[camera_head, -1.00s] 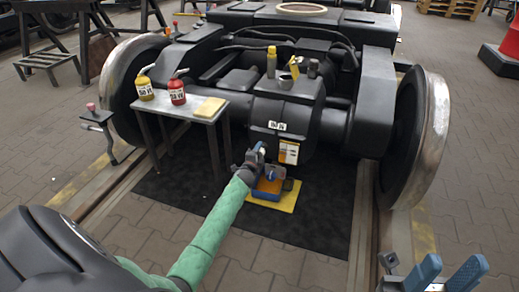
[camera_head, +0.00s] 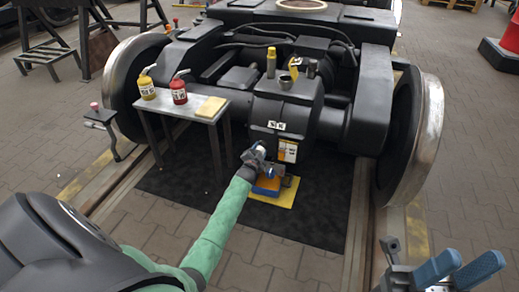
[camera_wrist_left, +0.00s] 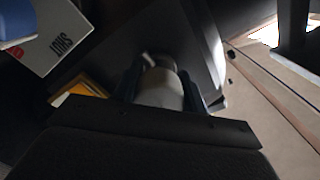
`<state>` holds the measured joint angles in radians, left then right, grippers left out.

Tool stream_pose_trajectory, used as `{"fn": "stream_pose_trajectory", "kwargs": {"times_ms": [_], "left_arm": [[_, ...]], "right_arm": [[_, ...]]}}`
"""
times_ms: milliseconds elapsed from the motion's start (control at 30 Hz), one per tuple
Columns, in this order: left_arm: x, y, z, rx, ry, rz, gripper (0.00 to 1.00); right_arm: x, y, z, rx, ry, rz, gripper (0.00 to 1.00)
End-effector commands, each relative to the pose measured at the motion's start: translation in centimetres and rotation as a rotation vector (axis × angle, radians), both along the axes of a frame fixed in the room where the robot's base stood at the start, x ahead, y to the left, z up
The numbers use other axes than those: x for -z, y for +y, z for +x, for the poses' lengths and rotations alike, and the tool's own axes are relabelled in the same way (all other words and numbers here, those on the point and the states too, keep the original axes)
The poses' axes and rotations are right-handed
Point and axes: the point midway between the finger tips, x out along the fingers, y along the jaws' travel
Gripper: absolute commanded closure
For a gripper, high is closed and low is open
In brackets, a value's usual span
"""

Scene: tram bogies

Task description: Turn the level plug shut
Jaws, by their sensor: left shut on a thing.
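My left gripper (camera_head: 260,152) is at the lower front of the black gear housing (camera_head: 287,103), left of its orange and white label plate (camera_head: 288,151). In the left wrist view it is shut on a pale grey cylindrical piece, which I take for the level plug (camera_wrist_left: 160,88), with a small light tab at its far end. A white plate with "SHUT" lettering and a red mark (camera_wrist_left: 55,38) lies up and left of it, upside down. The plug's seat is mostly hidden. My right gripper (camera_head: 472,261) is open and empty at the lower right, fingers apart.
A small table (camera_head: 188,110) at left bears yellow and red bottles and a yellow cloth. More containers stand on the housing. Large wheels (camera_head: 424,130) flank the bogie.

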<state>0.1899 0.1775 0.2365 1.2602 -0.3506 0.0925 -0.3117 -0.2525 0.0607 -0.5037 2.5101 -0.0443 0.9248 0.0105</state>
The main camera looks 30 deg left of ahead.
Motion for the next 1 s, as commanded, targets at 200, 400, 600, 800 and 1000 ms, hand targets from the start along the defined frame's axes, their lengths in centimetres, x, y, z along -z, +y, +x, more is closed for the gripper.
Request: {"fn": "stream_pose_trajectory", "kwargs": {"times_ms": [200, 400, 600, 800, 1000], "left_arm": [[0.13, 0.16, -0.08, -0.002, -0.002, -0.016, 0.81], [0.15, 0.16, -0.08, -0.002, -0.002, -0.016, 0.81], [0.13, 0.14, -0.08, -0.001, -0.002, -0.016, 0.36], [0.06, 0.07, -0.04, -0.001, -0.003, -0.015, 0.36], [0.07, -0.09, -0.63, -0.001, -0.001, -0.015, 0.36]], "right_arm": [[-0.33, -0.02, 0.05, 0.000, -0.005, 0.005, 0.64], [-0.20, -0.02, 0.05, 0.001, 0.001, 0.006, 0.64], [0.13, -0.01, -0.02, 0.000, 0.013, 0.005, 0.64], [0.23, 0.01, -0.05, -0.001, 0.015, 0.000, 0.64], [-0.18, 0.00, -0.01, -0.001, 0.007, -0.002, 0.64]]}}
